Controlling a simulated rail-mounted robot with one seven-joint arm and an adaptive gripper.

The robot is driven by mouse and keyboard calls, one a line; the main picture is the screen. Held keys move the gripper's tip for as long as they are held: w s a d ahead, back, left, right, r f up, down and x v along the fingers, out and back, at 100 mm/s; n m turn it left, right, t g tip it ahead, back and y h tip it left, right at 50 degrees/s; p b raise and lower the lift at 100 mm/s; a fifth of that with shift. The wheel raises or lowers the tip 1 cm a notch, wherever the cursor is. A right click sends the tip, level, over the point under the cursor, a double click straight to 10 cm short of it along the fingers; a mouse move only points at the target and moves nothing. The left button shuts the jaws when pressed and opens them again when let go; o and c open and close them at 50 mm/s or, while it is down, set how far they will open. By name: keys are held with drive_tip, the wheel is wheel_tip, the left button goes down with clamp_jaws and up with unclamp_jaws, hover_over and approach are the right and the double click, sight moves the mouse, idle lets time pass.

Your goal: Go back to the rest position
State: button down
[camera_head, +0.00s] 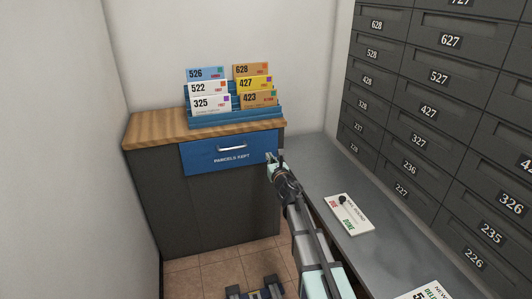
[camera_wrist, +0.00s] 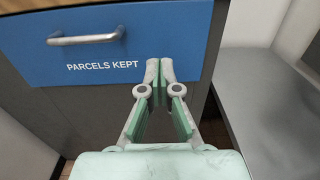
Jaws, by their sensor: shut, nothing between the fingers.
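My gripper (camera_head: 273,158) is shut and empty, in front of the right end of the blue drawer (camera_head: 205,158) labelled PARCELS KEPT. In the wrist view my gripper (camera_wrist: 159,70) has its fingertips together, with the blue drawer front (camera_wrist: 180,30) behind them. The drawer's metal handle (camera_wrist: 87,38) is to the left of the fingers, apart from them. The drawer looks closed. Whether the fingertips touch the drawer front, I cannot tell.
A blue rack (camera_head: 240,121) with several numbered letters stands on the wooden cabinet top (camera_head: 150,127). A grey counter (camera_head: 310,165) runs to the right, bearing a card (camera_head: 349,215) with a dark knob. Numbered mailboxes (camera_head: 440,110) line the right wall. Tiled floor shows below.

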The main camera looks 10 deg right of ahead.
drive_tip(key=s+d+f+m+g+h, duration=0.35)
drive_tip(key=s+d+f+m, duration=0.2)
drive_tip(key=f+m, duration=0.35)
drive_tip(key=s+d+f+m+g+h, duration=0.35)
drive_tip(key=d+f+m, duration=0.25)
drive_tip(key=m, duration=0.5)
drive_tip(key=s+f+m+g, duration=0.8)
drive_tip(key=s+f+m, duration=0.2)
drive_tip(key=s+f, duration=1.05)
drive_tip(key=s+a+f+m+g+y, duration=0.1)
drive_tip(key=s+a+f+m+g, duration=0.2)
drive_tip(key=s, duration=1.3)
drive_tip(key=s+a+f+m+g+y, duration=0.1)
drive_tip(key=s+f+m+g+y, duration=0.35)
drive_tip(key=s, duration=1.05)
drive_tip(key=s+a+m+g+h, duration=0.15)
drive_tip(key=s+g, duration=0.45)
drive_tip(key=s, duration=1)
drive_tip(key=w+r+t+p, duration=0.2)
drive_tip(key=w+r+p, duration=0.1)
drive_tip(key=r+p, duration=0.5)
drive_tip(key=w+r+t+p, duration=0.2)
drive_tip(key=r+p, duration=0.6)
drive_tip(key=p, duration=0.5)
drive_tip(key=shift+w+a+n, duration=0.25)
drive_tip(key=shift+w+n, duration=0.15)
drive_tip(key=shift+w, duration=0.25)
